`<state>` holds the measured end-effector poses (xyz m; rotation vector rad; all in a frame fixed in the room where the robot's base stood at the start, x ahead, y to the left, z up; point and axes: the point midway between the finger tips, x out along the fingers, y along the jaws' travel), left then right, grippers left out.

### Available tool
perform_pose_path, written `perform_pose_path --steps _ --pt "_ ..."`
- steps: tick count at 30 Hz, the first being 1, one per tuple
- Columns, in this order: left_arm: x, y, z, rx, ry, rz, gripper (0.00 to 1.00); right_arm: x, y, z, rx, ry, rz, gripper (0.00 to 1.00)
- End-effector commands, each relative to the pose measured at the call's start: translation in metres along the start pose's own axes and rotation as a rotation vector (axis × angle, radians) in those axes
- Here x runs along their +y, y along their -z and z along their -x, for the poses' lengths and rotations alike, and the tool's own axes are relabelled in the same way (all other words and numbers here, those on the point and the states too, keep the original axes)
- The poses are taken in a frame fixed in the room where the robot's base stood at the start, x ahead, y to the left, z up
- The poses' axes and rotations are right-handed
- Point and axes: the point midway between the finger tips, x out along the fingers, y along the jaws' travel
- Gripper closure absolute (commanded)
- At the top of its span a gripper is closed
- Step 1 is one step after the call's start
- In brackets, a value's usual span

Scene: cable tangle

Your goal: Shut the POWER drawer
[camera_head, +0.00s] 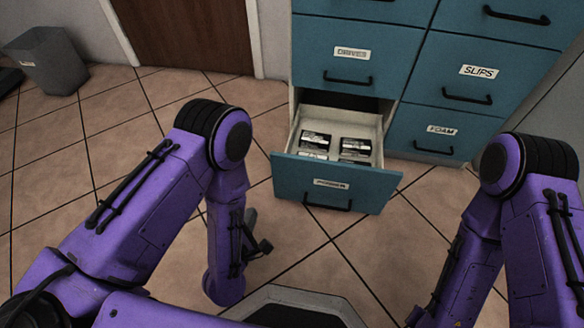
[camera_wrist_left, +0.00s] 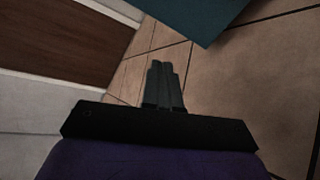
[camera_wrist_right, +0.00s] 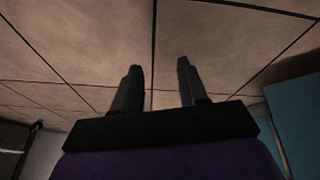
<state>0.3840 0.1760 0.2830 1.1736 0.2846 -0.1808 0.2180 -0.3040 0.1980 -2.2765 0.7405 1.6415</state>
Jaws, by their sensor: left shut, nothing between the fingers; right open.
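The POWER drawer (camera_head: 336,184) is the pulled-out bottom drawer of the teal cabinet's left column. Its label is hard to read, and a dark bar handle (camera_head: 328,206) sits on its front. Several dark boxes (camera_head: 355,149) with pale labels lie inside. My left gripper (camera_head: 264,246) is low, to the left of the drawer front and apart from it. In the left wrist view its fingers (camera_wrist_left: 160,78) are together and empty, and a teal panel (camera_wrist_left: 205,15) shows beyond them. My right gripper (camera_wrist_right: 158,80) is open and empty over floor tiles in the right wrist view; the head view hides it.
Closed drawers DRIVER (camera_head: 352,53), SLIPS (camera_head: 479,72) and FOAM (camera_head: 441,130) surround the open one. A grey bin (camera_head: 49,62) stands far left, and a brown door (camera_head: 185,35) is at the back. The tiled floor left of the drawer is clear.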

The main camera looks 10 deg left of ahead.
Motion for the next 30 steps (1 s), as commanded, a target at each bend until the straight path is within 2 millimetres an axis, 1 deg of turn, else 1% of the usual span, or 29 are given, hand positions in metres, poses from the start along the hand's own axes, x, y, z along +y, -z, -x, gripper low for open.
perform_pose_path --steps 1,3,4,6,9,11,13,16,24,27,30 --pt "0.002 -0.025 -0.002 -0.074 -0.067 0.253 1.0 -0.001 -0.005 -0.002 -0.01 0.001 0.001 0.57" --pt "0.007 -0.05 -0.001 -0.165 -0.133 0.614 1.0 -0.002 -0.009 -0.002 -0.021 0.003 0.001 0.57" --pt "0.009 -0.058 0.0 -0.195 -0.148 0.744 1.0 -0.002 -0.011 -0.002 -0.025 0.003 0.001 0.57" --pt "0.011 -0.07 0.003 -0.248 -0.167 0.975 1.0 -0.002 -0.013 -0.002 -0.032 0.004 0.001 0.57" --pt "0.012 -0.076 0.004 -0.281 -0.176 1.147 1.0 -0.002 -0.015 -0.002 -0.038 0.005 0.003 0.57" --pt "0.013 -0.077 0.001 -0.285 -0.18 1.181 1.0 -0.002 -0.016 -0.002 -0.044 0.005 0.008 0.57" --pt "0.015 -0.077 -0.005 -0.283 -0.184 1.186 1.0 -0.002 -0.018 -0.004 -0.058 0.006 0.021 0.57" --pt "0.019 -0.077 -0.02 -0.283 -0.188 1.184 1.0 -0.002 -0.022 -0.008 -0.088 0.008 0.049 0.57" --pt "0.035 -0.085 -0.077 -0.286 -0.187 1.178 1.0 0.004 -0.042 -0.019 -0.23 0.015 0.179 0.57" --pt "0.041 -0.087 -0.097 -0.285 -0.187 1.177 1.0 0.007 -0.05 -0.021 -0.285 0.017 0.229 0.57" --pt "0.046 -0.09 -0.112 -0.285 -0.185 1.177 1.0 0.011 -0.057 -0.022 -0.343 0.018 0.28 0.57"
